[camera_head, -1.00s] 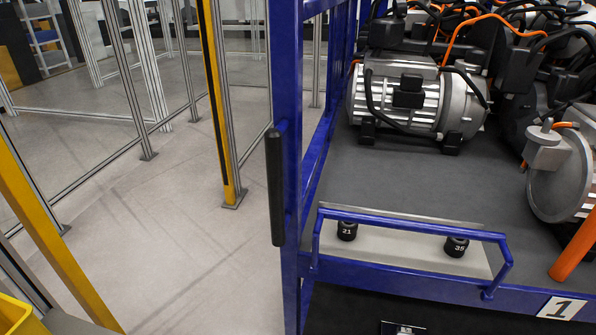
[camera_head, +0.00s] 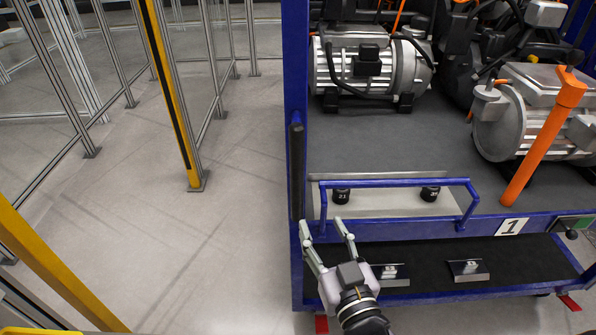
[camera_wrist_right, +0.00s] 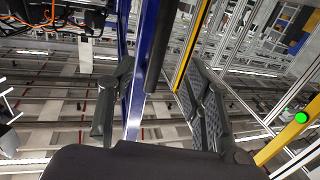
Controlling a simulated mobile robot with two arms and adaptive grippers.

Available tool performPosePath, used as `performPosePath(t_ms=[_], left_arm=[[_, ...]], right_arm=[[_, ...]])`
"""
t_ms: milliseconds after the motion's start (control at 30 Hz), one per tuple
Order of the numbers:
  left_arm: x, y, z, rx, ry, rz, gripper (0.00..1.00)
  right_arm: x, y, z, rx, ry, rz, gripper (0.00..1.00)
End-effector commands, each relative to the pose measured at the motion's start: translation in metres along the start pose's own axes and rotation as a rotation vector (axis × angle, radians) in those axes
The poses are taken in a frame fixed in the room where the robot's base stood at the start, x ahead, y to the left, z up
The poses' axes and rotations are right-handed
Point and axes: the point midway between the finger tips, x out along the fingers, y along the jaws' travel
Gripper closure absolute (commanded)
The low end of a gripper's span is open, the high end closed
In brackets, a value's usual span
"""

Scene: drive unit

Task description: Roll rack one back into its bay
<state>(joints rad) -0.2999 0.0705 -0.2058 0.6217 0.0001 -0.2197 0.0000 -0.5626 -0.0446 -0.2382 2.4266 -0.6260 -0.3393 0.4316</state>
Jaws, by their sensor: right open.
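Rack one is a blue-framed cart with a white "1" plate (camera_head: 512,227) on its front edge. It carries motors on a dark upper deck (camera_head: 440,150) above a black lower shelf. A black upright handle (camera_head: 297,172) is on its left front post, and a blue bar handle (camera_head: 400,183) spans its front. My right gripper (camera_head: 322,222) is open and empty, near the left front corner just below the handles. In the right wrist view, the black handle (camera_wrist_right: 160,45) and blue post (camera_wrist_right: 143,75) show between the open fingers (camera_wrist_right: 157,78); contact is unclear. My left gripper is not in view.
Left of the rack is clear grey floor (camera_head: 235,240). A yellow post (camera_head: 170,95) and glazed fence panels stand beyond it. Another yellow post (camera_head: 60,265) slants at the lower left. Motors (camera_head: 370,65) and an orange handle (camera_head: 545,135) sit on the deck.

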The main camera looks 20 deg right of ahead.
Motion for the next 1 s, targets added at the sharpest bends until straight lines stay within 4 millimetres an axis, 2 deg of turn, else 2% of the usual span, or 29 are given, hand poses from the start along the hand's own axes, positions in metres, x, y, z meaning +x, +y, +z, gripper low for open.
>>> performPosePath(t_ms=[167, 333, 700, 833, 1000], left_arm=[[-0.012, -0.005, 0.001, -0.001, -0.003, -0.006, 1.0], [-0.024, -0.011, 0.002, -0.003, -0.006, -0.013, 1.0], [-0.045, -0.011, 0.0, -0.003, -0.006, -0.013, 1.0], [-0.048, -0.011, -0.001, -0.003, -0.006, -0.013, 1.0], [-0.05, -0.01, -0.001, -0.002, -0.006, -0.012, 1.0]], right_arm=[[0.027, 0.0, -0.004, -0.002, 0.002, -0.001, 0.54], [0.062, 0.0, -0.004, -0.002, 0.001, -0.001, 0.54], [0.138, 0.0, -0.002, -0.002, -0.001, -0.001, 0.54], [0.155, 0.0, 0.0, -0.002, -0.002, -0.001, 0.54], [0.166, 0.0, 0.001, 0.0, -0.003, -0.001, 0.54]])
